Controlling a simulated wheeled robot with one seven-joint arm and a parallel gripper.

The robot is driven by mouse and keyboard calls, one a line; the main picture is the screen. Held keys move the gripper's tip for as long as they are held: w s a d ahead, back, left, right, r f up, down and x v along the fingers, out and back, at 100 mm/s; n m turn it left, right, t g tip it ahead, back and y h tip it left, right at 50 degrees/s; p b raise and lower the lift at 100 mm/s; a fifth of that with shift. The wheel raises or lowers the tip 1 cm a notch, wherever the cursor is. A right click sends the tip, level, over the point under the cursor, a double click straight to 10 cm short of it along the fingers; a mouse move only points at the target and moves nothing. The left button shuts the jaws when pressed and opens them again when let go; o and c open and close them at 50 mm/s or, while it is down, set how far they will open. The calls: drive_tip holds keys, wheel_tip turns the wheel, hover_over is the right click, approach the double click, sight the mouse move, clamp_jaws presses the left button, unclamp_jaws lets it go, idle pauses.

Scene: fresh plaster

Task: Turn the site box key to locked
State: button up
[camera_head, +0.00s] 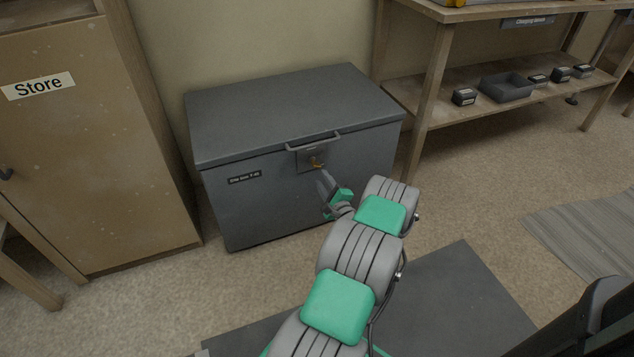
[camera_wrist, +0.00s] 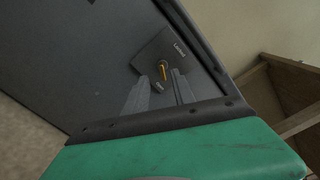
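The site box (camera_head: 285,120) is a dark grey chest with a closed lid, standing against the wall. A lock plate (camera_head: 303,160) sits on its front under the lid handle. A small orange-yellow key (camera_head: 318,165) is in the plate. In the wrist view the key (camera_wrist: 163,71) is near the middle of the plate (camera_wrist: 150,52). One plate label reads "Locked"; the other is too small to read surely. I cannot tell which setting the key is at. My gripper (camera_wrist: 161,76) is open and empty, its fingertips either side of the key in the picture; contact is not visible.
A wooden "Store" cabinet (camera_head: 95,150) stands left of the box. A wooden shelf unit (camera_head: 437,75) stands right, with a dark tray (camera_head: 507,87) and several small dark blocks on its lower shelf.

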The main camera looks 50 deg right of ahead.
sight(317, 167)
drive_tip(key=shift+m, duration=0.3)
drive_tip(key=x, duration=0.3)
drive_tip(key=b+x, duration=0.1)
drive_tip(key=x, duration=0.3)
drive_tip(key=shift+d+f+b, duration=0.2)
drive_tip(key=shift+d+b, duration=0.1)
drive_tip(key=shift+d, duration=0.2)
drive_tip(key=shift+c, duration=0.3)
clamp_jaws()
drive_tip(key=shift+a, duration=0.15)
